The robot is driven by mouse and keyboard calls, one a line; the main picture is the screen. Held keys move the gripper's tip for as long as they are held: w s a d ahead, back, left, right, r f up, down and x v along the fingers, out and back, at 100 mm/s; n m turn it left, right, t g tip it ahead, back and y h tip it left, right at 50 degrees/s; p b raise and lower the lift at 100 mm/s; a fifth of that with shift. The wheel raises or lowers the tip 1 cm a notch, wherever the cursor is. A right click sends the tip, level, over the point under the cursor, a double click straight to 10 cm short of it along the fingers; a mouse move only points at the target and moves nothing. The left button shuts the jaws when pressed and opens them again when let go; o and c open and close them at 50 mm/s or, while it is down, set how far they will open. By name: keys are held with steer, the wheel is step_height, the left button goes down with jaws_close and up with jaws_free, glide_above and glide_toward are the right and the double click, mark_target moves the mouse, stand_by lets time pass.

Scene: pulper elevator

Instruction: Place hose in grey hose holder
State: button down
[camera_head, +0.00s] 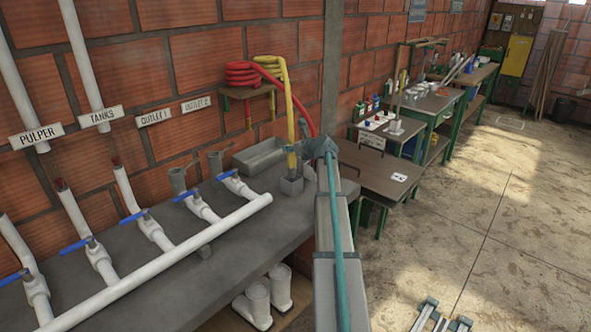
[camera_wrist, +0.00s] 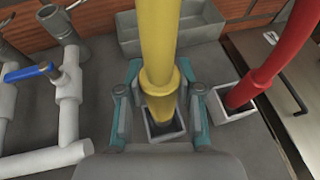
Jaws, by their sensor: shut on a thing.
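The yellow hose (camera_head: 289,110) hangs upright from the wall rack down to the bench. It also shows in the wrist view (camera_wrist: 157,40), between the fingers of my gripper (camera_wrist: 159,100). My gripper (camera_head: 318,150) is shut on the yellow hose near its lower end. That end is at the mouth of a square grey hose holder (camera_head: 291,187) on the bench, seen in the wrist view too (camera_wrist: 182,138). I cannot tell how deep it sits. The red hose (camera_wrist: 290,50) stands tilted in a second grey holder (camera_wrist: 232,113) to the right.
White pipes with blue valves (camera_head: 143,217) run along the bench left of the holder. A grey trough (camera_head: 259,157) lies behind, against the brick wall. A wooden rack (camera_head: 238,92) carries the hose coils. A brown table (camera_head: 390,174) stands to the right.

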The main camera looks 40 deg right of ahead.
mark_target(294, 162)
steer(key=shift+f+p, duration=0.35)
steer(key=shift+f, duration=3.1)
steer(key=c, duration=0.8)
jaws_free()
steer(key=shift+o, duration=0.2)
steer(key=b+v, duration=0.1)
steer(key=v, duration=1.1)
steer(key=shift+b, duration=0.4)
